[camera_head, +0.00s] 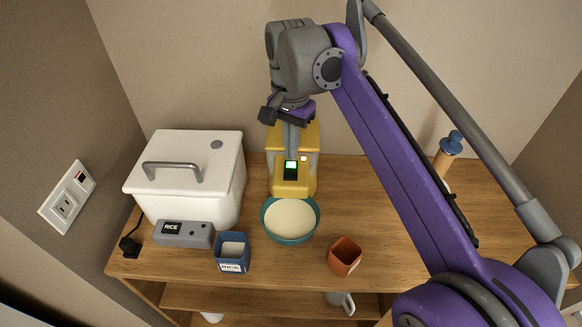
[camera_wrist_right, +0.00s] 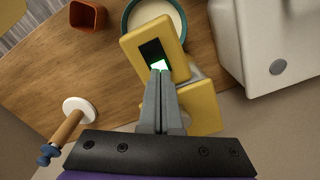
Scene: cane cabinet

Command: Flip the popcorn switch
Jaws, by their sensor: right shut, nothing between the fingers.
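The yellow popcorn machine (camera_head: 293,187) stands at the back middle of the wooden cabinet top. Its black switch (camera_head: 291,173), with a bright green lit part, is on the top front; the switch also shows in the right wrist view (camera_wrist_right: 151,48). My right gripper (camera_head: 291,153) points down over the machine with its fingers shut and empty. In the right wrist view its fingertips (camera_wrist_right: 159,74) are at the lit end of the switch, partly covering it; I cannot tell whether they touch. My left gripper is not in view.
A teal bowl (camera_head: 271,230) with cream-coloured contents sits in front of the machine. A white cooker (camera_head: 185,185), a grey RICE box (camera_head: 200,235) and a blue RICE cup (camera_head: 233,267) are to the left. An orange cup (camera_head: 344,257) and a blue-knobbed wooden post (camera_head: 441,160) are to the right.

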